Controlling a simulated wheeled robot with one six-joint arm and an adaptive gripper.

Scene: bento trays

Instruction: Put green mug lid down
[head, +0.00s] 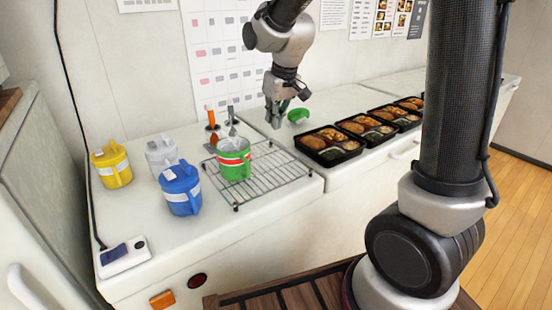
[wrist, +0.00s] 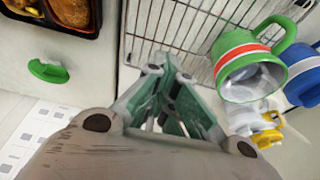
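The green mug lid (head: 298,115) lies on the counter by the wall, left of the bento trays. It also shows at the left of the wrist view (wrist: 48,71), apart from my fingers. My gripper (head: 275,124) points down above the counter, between the lid and the wire rack. In the wrist view its fingers (wrist: 170,76) come together with nothing seen between them. The green mug (head: 234,160), with a white and red band, stands upright and uncovered on the wire rack (head: 262,178); its open mouth shows in the wrist view (wrist: 252,82).
Blue (head: 181,190), white (head: 161,153) and yellow (head: 111,166) lidded mugs stand left of the rack. Utensils (head: 211,122) stand behind the green mug. Several filled bento trays (head: 328,147) line the right counter. Some bare counter surrounds the lid.

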